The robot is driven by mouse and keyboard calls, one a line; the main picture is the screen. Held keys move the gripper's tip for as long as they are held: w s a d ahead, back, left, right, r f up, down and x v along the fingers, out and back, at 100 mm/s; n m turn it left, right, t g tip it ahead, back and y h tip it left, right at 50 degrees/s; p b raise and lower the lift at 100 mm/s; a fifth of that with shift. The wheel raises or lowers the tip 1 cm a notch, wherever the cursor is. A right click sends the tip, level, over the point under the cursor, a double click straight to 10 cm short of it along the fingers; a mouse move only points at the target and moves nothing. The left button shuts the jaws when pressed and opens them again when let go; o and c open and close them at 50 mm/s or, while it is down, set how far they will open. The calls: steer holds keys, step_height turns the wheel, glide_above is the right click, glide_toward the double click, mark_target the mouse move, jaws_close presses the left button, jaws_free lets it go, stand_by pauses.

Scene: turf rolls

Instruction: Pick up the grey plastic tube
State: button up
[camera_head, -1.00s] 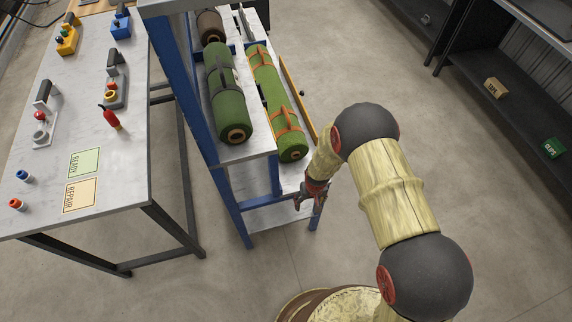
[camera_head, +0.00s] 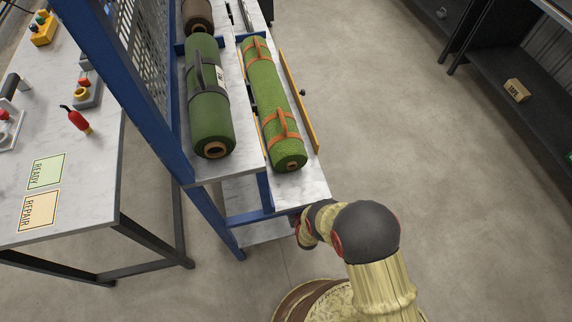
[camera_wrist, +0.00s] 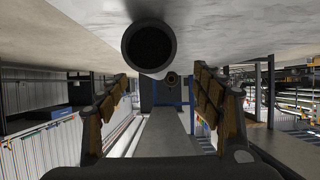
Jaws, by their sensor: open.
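In the wrist view, a dark grey tube (camera_wrist: 148,46) shows end-on, its round hollow mouth facing me. It lies against a pale surface (camera_wrist: 245,30) at the top of the picture. My gripper (camera_wrist: 160,75) is open and empty, with one finger to the left of the tube and one to the right, both lower in the picture than its mouth. The tube's length is hidden behind its mouth. In the head view my gripper (camera_head: 299,232) is low beside the shelf's front end, mostly hidden by my arm. I cannot make out the tube there.
Green turf rolls (camera_head: 210,115) (camera_head: 272,100) lie on the blue-framed rack (camera_head: 312,180). A worktable (camera_head: 90,205) with small tools stands left. A dark shelf (camera_head: 500,65) with a box (camera_head: 516,89) stands right. The floor (camera_head: 400,140) between is clear.

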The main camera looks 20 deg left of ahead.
steer(key=shift+w+a+f+y+b, duration=0.2)
steer(key=shift+w+y+b, duration=0.1)
steer(key=shift+w, duration=0.3)
steer(key=shift+w+a+f, duration=0.15)
steer(key=shift+w+a, duration=0.1)
steer(key=shift+w, duration=0.15)
steer(key=b+x, duration=0.1)
steer(key=x, duration=0.1)
steer(key=b+x, duration=0.2)
steer(key=x, duration=0.1)
steer(key=shift+w+d+f+b, duration=0.25)
steer(key=shift+w+f+b, duration=0.05)
steer(key=shift+f+b, duration=0.1)
steer(key=shift+w+a, duration=0.1)
steer(key=shift+w, duration=0.15)
steer(key=shift+c, duration=0.7)
steer(key=c, duration=1.3)
